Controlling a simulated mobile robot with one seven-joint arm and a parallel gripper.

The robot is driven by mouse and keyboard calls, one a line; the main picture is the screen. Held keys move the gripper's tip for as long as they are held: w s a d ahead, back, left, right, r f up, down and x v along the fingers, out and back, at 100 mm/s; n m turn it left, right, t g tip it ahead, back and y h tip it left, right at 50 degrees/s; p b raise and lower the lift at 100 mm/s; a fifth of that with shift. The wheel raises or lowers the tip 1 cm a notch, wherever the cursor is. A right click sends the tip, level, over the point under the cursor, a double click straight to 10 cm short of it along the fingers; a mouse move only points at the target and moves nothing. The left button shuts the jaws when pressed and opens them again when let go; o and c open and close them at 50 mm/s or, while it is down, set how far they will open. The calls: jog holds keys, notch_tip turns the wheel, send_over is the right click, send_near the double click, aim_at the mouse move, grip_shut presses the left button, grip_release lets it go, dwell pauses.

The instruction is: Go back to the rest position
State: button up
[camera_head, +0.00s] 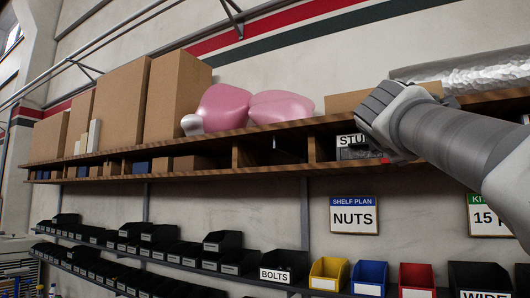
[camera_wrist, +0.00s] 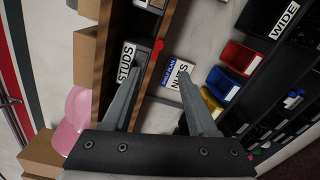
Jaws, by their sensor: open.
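My gripper (camera_wrist: 163,76) shows in the wrist view with its two grey fingers spread apart and nothing held between them. In the head view my arm reaches in from the right, and its end is in front of the upper wooden shelf (camera_head: 230,158). The arm's end partly covers a bin labelled STUDS (camera_head: 349,141), whose label also shows in the wrist view (camera_wrist: 126,62) beside the left finger. The fingertips in the head view are hidden or too small to tell.
A NUTS sign (camera_head: 354,215) hangs on the wall below the shelf. A lower rack holds black bins, a yellow bin (camera_head: 329,273), a blue bin (camera_head: 369,277) and a red bin (camera_head: 416,280). Cardboard boxes (camera_head: 178,95) and pink bundles (camera_head: 223,107) stand on the upper shelf.

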dwell(0.3)
jog(key=s+a+f+m+g+y, duration=0.3)
jog(key=s+f, duration=0.4)
jog(key=f, duration=0.9)
jog(key=s+a+f+m+g+y, duration=0.3)
jog(key=s+a+f+m, duration=0.3)
jog(key=f, duration=1)
jog(key=s+a+f+m+g+y, duration=0.3)
jog(key=s+f, duration=0.5)
jog(key=f, duration=0.8)
jog(key=a+m+y, duration=0.1)
jog(key=a+m, duration=0.1)
jog(key=a, duration=0.1)
jog(key=shift+s+a+f, duration=0.2)
jog(key=shift+s+a, duration=0.1)
jog(key=shift+s, duration=0.05)
jog(key=shift+c, duration=0.7)
jog(key=shift+d, duration=0.1)
